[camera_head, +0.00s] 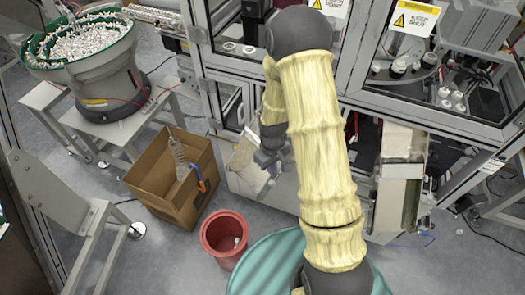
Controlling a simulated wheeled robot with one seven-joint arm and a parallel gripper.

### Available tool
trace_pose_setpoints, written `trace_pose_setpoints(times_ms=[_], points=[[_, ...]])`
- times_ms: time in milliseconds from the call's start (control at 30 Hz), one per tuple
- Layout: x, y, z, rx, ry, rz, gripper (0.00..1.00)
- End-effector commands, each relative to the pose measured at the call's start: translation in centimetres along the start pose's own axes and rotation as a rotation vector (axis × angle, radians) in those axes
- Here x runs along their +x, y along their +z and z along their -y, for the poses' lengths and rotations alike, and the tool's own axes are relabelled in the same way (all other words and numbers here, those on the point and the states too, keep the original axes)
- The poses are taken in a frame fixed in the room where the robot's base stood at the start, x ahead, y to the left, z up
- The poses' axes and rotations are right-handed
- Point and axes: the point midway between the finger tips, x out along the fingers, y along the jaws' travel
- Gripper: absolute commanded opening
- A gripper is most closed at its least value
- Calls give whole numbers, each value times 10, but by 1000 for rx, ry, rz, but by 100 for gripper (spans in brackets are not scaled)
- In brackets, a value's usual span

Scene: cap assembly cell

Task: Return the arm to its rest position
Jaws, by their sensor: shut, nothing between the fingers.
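My arm, in a pale yellow sleeve with dark joints, rises from the bottom centre of the head view and bends over near the top. Its forearm hangs down behind the upper part, to the left. My gripper (268,160) is small and grey at the end of it, in front of the lower part of the machine cell. It is partly hidden by the arm. It is shut and I see nothing held in it.
An open cardboard box (155,187) with a clear bottle-like item and a red bin (222,243) stand on the floor at left. A green-rimmed feeder bowl (125,35) full of caps is upper left. The framed machine cell (345,112) stands close behind my arm, with a metal chute (398,195) at right.

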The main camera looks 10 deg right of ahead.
Motion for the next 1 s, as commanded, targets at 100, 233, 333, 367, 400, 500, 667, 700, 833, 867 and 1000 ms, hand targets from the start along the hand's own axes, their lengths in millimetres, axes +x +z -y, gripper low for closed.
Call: trace_pose_setpoints(times_ms=[100,233,333,367,400,500,667,700,833,867,1000], points=[[-10,0,0,0,0,0,0],[-11,0,0,0,0,1,0],[-10,0,0,0,0,1,0],[-10,0,0,0,0,1,0],[-10,0,0,0,0,1,0],[-10,0,0,0,0,0,0],[-10,0,0,0,0,0,0],[-11,0,0,0,0,0,0],[-17,1,0,14,4,-8,0],[-21,2,0,21,7,-13,0],[-47,8,1,80,21,-44,0]])
